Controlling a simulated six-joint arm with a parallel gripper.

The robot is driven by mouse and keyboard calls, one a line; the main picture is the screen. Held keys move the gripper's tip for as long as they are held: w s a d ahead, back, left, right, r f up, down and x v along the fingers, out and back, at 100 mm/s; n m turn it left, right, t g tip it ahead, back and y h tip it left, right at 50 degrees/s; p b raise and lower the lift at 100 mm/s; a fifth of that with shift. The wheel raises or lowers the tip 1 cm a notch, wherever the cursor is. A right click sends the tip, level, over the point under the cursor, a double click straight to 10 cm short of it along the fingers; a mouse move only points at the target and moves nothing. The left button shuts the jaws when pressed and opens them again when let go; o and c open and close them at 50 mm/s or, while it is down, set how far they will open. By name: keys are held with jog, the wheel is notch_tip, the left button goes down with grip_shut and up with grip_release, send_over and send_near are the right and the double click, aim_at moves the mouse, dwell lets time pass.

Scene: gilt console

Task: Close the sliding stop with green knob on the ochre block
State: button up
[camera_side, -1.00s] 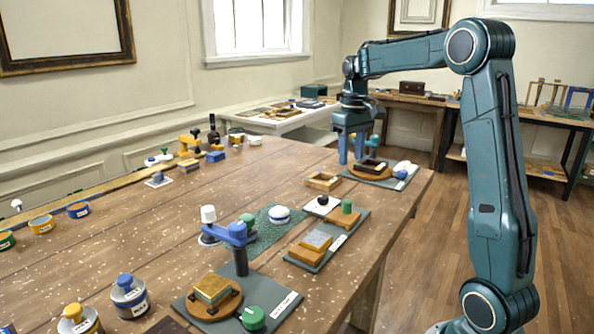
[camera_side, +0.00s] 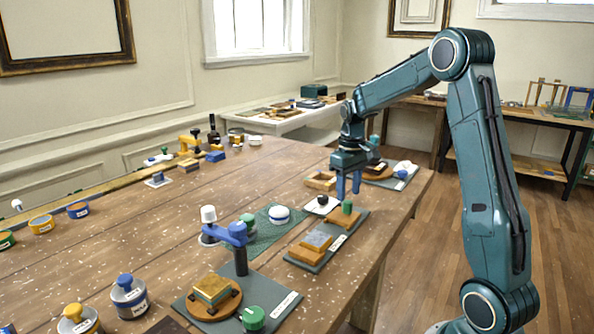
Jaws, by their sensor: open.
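The sliding stop is an ochre piece (camera_side: 343,218) with an upright green knob (camera_side: 347,207). It sits at the far end of a narrow dark board (camera_side: 335,244) near the table's right edge. Nothing shows between the fingers. Whether they touch the knob cannot be told.
A white dish with a dark knob (camera_side: 322,204) stands close left of the stop. A blue-armed stand (camera_side: 236,236) rises nearer the camera. The table's left middle is clear.

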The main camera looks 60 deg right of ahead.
aim_at(348, 202)
jog(key=shift+f, duration=1.9)
grip_shut()
